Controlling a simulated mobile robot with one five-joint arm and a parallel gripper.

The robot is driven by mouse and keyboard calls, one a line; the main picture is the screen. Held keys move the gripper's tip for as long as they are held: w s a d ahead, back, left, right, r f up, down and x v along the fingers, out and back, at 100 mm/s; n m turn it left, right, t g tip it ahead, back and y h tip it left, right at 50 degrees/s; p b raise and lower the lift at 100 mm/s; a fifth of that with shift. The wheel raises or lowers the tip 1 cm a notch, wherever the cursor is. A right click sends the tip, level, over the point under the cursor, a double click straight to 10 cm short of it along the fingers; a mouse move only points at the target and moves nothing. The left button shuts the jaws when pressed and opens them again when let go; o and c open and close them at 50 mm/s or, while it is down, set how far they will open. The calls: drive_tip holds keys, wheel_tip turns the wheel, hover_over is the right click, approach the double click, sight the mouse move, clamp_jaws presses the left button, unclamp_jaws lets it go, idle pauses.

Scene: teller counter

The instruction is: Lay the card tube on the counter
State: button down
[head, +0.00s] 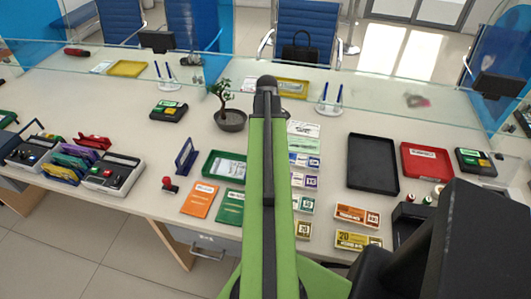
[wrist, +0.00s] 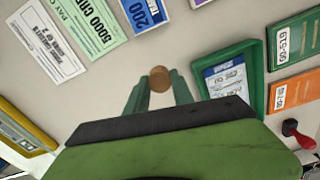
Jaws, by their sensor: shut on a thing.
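The card tube (wrist: 159,79) shows in the wrist view as a small round brown end, seen nearly end-on. My gripper (wrist: 159,88) is shut on it, with one green finger on each side. The rest of the tube is hidden behind the fingers and the dark gripper body. The counter (wrist: 205,40) is the pale surface beyond the tube; I cannot tell how far the tube is from it. In the head view my green arm reaches out over the counter (head: 310,85), and the tube and fingers are hidden there.
A green tray (head: 206,163) with papers lies left of my arm, near a potted plant (head: 231,120). Banknote bundles (head: 357,216) and slips lie to its right. A black tray (head: 349,181) and red tray (head: 404,162) stand farther right. Bare counter shows left of the plant.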

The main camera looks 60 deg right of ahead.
wheel_tip(320, 180, down, 4)
drive_tip(key=b, duration=0.4)
drive_tip(key=shift+f, duration=0.25)
drive_tip(key=shift+r, duration=0.25)
drive_tip(key=shift+f, duration=0.2)
drive_tip(key=c, duration=1.1)
unclamp_jaws()
drive_tip(key=shift+r, duration=0.1)
wheel_tip(320, 180, up, 12)
drive_tip(key=p, duration=1.2)
drive_tip(key=shift+r, duration=0.25)
drive_tip(key=shift+f, duration=0.15)
